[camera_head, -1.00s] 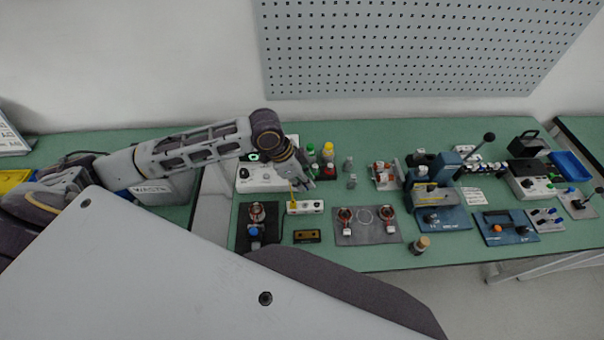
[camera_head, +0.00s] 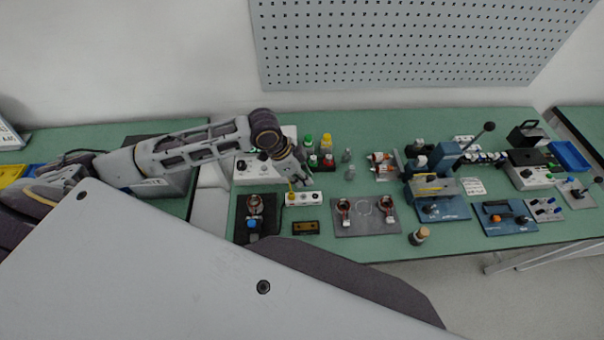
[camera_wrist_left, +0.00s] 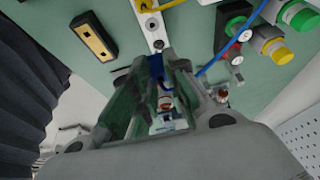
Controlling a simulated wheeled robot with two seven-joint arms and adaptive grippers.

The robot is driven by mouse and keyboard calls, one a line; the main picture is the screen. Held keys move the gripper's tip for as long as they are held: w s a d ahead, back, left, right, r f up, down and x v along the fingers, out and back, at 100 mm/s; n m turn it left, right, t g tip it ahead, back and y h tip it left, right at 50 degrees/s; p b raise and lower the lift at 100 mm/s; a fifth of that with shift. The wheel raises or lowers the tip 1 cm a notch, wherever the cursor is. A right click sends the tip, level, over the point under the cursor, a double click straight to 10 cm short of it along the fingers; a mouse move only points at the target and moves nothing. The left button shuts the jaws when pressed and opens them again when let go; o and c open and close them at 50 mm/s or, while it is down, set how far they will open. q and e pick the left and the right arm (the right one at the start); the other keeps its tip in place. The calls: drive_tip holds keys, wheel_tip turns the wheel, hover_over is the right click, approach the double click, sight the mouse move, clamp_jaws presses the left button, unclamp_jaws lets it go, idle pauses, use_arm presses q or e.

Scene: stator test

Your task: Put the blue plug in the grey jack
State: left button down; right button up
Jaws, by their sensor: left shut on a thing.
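In the left wrist view the gripper (camera_wrist_left: 156,66) is shut on a blue piece, seemingly the blue plug (camera_wrist_left: 155,63), mostly hidden between the fingers. Its tip is close to the white strip (camera_wrist_left: 150,25), near a dark round socket (camera_wrist_left: 157,44) that may be the grey jack. I cannot tell whether plug and socket touch. A blue cable (camera_wrist_left: 219,54) runs up to the right. My right gripper is not in view.
A black-and-gold block (camera_head: 306,228) lies just in front of the strip. A dark plate with a copper coil (camera_head: 256,209) stands left, a grey plate with two coils (camera_head: 366,229) right.

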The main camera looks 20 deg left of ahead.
use_arm(q)
drive_tip(key=shift+f+b, duration=0.65)
drive_tip(key=shift+f, duration=1.45)
drive_tip(key=shift+f+b, duration=0.3)
drive_tip(key=shift+f, duration=0.6)
drive_tip(key=shift+p, duration=0.45)
drive_tip(key=shift+f, duration=0.15)
drive_tip(key=shift+f+p, duration=0.1)
drive_tip(key=shift+p, duration=0.35)
drive_tip(key=shift+f, duration=0.35)
idle(0.4)
drive_tip(key=shift+p, duration=0.35)
drive_tip(key=shift+f, duration=0.2)
